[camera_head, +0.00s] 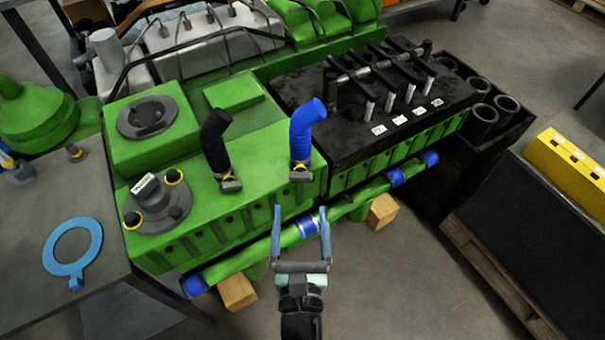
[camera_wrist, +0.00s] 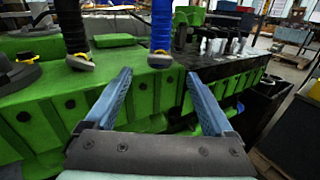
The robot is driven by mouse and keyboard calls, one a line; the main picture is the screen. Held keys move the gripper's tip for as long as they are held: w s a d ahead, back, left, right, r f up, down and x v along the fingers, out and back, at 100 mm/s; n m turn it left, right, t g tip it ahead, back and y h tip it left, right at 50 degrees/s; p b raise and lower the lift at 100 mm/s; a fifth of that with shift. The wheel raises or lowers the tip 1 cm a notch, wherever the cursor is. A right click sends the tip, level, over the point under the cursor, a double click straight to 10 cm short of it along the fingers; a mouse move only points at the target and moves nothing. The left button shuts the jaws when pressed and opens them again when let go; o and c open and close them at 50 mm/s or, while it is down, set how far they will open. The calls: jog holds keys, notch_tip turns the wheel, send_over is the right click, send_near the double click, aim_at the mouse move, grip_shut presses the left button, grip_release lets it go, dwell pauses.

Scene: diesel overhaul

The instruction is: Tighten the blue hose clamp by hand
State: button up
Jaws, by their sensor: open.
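The blue hose (camera_head: 304,128) stands upright on the green engine block, its top bent to the right. Its clamp (camera_head: 300,174) sits at its foot, with a grey screw head facing me and a bit of yellow showing. In the wrist view the blue hose (camera_wrist: 162,25) and its clamp (camera_wrist: 160,59) are just beyond the fingertips, between them in the picture. My gripper (camera_head: 300,210) is open and empty, its two blue fingers pointing at the engine and apart from the clamp. It also shows in the wrist view (camera_wrist: 158,76).
A black hose (camera_head: 215,138) with a similar clamp (camera_head: 230,183) stands left of the blue hose. A green pipe with blue sleeves (camera_head: 308,228) runs along the engine's front, near my gripper. A grey table (camera_head: 30,270) bearing a blue ring (camera_head: 62,268) is at left.

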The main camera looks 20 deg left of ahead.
aim_at(303, 179)
jog(key=p+x, duration=0.1)
jog(key=x, duration=0.8)
jog(key=shift+w, duration=0.25)
jog(key=shift+c, duration=0.3)
jog(key=c, duration=1.3)
jog(key=shift+m, duration=0.4)
jog(key=m, duration=0.4)
jog(key=shift+d+m+p, duration=0.15)
jog(key=shift+m+p, duration=0.15)
jog(key=shift+p, duration=0.1)
jog(key=shift+f+m, duration=0.1)
jog(key=shift+m, duration=1.8)
